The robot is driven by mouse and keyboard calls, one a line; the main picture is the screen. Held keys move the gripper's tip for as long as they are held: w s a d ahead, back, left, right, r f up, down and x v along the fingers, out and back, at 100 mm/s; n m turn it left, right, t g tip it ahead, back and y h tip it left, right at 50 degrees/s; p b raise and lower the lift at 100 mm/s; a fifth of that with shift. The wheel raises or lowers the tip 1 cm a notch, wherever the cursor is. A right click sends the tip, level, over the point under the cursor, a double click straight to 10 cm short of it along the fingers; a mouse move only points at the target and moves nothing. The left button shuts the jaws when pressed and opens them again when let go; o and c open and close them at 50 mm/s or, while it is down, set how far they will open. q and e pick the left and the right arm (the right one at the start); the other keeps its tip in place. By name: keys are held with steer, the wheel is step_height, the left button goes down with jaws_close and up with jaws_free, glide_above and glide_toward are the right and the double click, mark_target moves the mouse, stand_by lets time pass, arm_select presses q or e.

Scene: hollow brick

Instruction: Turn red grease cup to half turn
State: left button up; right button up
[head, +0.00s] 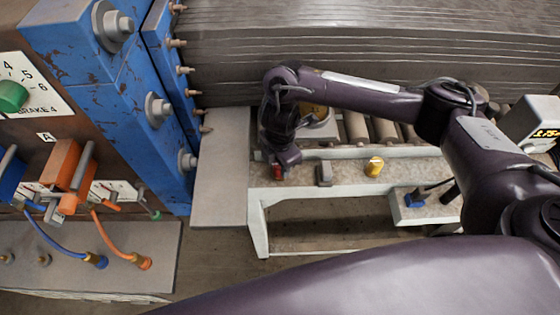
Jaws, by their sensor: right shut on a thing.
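The red grease cup (278,173) sits at the left end of the pale bench's front ledge (345,181). Only a small red part of it shows below my right gripper (280,164). My right gripper points down over the cup and is shut on it. The fingers and the top of the cup are mostly hidden by the wrist, so the cup's turn angle cannot be read. My left gripper is not in view.
Rollers (355,129) lie behind. A blue press frame (120,100) stands at left. A switch box (411,206) is at front right.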

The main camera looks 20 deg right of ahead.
steer(key=shift+w+r, duration=0.2)
steer(key=shift+w, duration=0.05)
steer(key=o, duration=0.8)
steer(key=shift+o, duration=0.9)
steer(key=shift+s+f, duration=0.15)
steer(key=shift+r, duration=3.95)
